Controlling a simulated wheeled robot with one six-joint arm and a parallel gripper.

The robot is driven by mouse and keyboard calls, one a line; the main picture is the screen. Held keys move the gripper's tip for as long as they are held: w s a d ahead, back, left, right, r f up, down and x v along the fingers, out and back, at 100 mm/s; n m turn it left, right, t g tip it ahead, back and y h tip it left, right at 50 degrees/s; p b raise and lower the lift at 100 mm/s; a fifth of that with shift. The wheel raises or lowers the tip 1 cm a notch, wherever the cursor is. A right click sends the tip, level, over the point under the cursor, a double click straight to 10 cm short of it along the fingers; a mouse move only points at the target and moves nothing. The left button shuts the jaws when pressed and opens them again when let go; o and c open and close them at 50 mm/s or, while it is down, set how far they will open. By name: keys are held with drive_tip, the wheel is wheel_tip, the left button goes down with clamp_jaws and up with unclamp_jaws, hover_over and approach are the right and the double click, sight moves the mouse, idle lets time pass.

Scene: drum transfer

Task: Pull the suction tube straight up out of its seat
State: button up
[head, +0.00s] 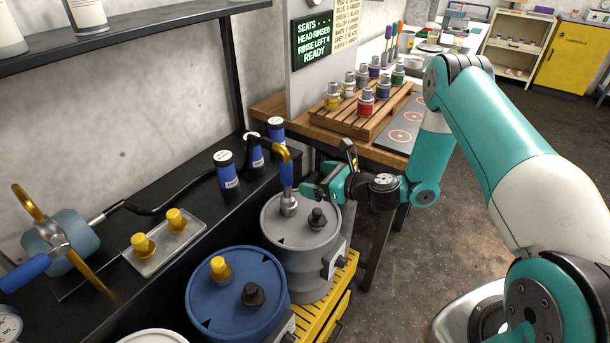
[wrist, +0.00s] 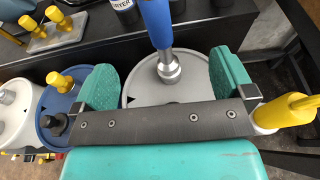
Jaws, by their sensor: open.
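The suction tube (head: 286,173) has a blue grip, a curved gold top and a black hose. It stands upright in a silver collar (head: 289,205) on the lid of the grey drum (head: 300,258). In the wrist view the blue grip (wrist: 157,22) and the collar (wrist: 168,68) appear between my two green fingers, with a gap on each side. My gripper (head: 308,191) is open, just right of the tube's lower part in the head view; its fingers also show in the wrist view (wrist: 166,82). Its exact depth relative to the tube is hard to tell.
A blue drum (head: 235,300) with yellow and black caps stands beside the grey drum. A tray (head: 165,247) with two yellow caps lies on the black bench. Blue-labelled bottles (head: 226,172) stand behind the tube, near its hose. A wooden rack (head: 370,122) holds several small bottles.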

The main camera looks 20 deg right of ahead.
sight(287, 172)
drive_tip(key=b+x, duration=0.2)
drive_tip(key=x, duration=0.8)
drive_tip(key=shift+w+a, duration=0.15)
drive_tip(key=shift+w, duration=0.05)
clamp_jaws()
idle(1.8)
